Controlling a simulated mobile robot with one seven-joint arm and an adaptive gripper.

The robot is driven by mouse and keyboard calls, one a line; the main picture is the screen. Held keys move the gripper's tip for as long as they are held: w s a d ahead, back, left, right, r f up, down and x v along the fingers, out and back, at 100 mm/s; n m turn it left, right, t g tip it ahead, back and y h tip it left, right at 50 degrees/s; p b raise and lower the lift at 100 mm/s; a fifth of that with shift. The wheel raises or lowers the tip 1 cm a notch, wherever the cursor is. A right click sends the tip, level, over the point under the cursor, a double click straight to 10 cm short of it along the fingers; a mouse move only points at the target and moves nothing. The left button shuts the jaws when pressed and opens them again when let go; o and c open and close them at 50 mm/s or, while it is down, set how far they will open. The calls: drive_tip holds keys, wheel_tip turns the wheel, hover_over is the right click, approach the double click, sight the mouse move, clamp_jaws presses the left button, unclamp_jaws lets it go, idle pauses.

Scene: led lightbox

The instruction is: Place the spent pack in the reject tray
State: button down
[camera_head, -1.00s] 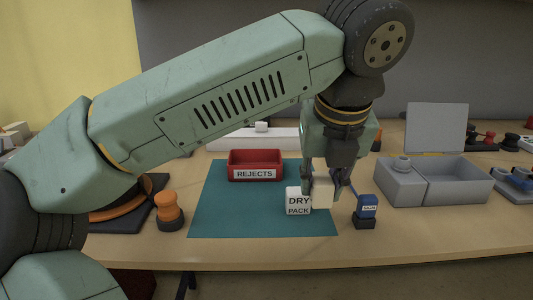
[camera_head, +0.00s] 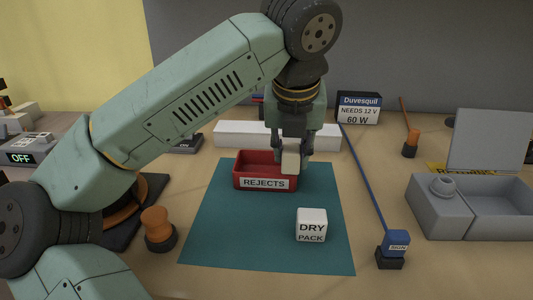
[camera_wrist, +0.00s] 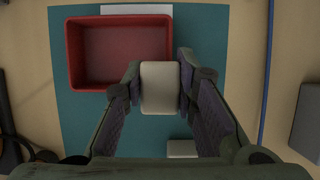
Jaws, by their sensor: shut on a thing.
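My gripper (camera_head: 292,150) is shut on a plain cream block (camera_head: 290,162), with no label on the sides I see. In the wrist view the block (camera_wrist: 160,88) sits between both fingers and overlaps the lower right corner of the red tray (camera_wrist: 74,60). In the head view the tray (camera_head: 264,184), labelled REJECTS, is empty as far as I see, and the block is at its right end. The block's height above the tray is unclear. A white cube labelled DRY PACK (camera_head: 311,225) stands on the teal mat; its top partly shows in the wrist view (camera_wrist: 182,148).
The teal mat (camera_head: 230,228) is clear left of the cube. A blue-labelled stand (camera_head: 395,245) with a blue cable (camera_head: 365,185) is right of the mat. A grey box (camera_head: 480,210) is farther right. A white bar (camera_head: 240,134) lies behind the tray.

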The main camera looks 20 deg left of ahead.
drive_tip(key=a, duration=0.1)
drive_tip(key=w+a, duration=0.1)
drive_tip(key=a, duration=0.1)
drive_tip(key=a+p, duration=0.1)
drive_tip(key=a, duration=0.1)
drive_tip(key=shift+w+a+f, duration=0.1)
drive_tip(key=shift+w+f, duration=0.1)
drive_tip(key=shift+f, duration=0.05)
wheel_tip(320, 180, down, 3)
drive_tip(key=shift+f+p, duration=0.2)
drive_tip(key=shift+p, duration=0.15)
drive_tip(key=shift+f+b, duration=0.35)
drive_tip(key=shift+b, duration=0.05)
drive_tip(key=c, duration=1.3)
unclamp_jaws()
drive_tip(key=shift+r, duration=0.1)
drive_tip(key=shift+r+p, duration=0.3)
drive_tip(key=shift+r, duration=0.2)
drive_tip(key=v, duration=1.1)
drive_tip(key=shift+s+r+b, duration=0.2)
drive_tip(key=shift+s+b, duration=0.05)
drive_tip(key=shift+b, duration=0.15)
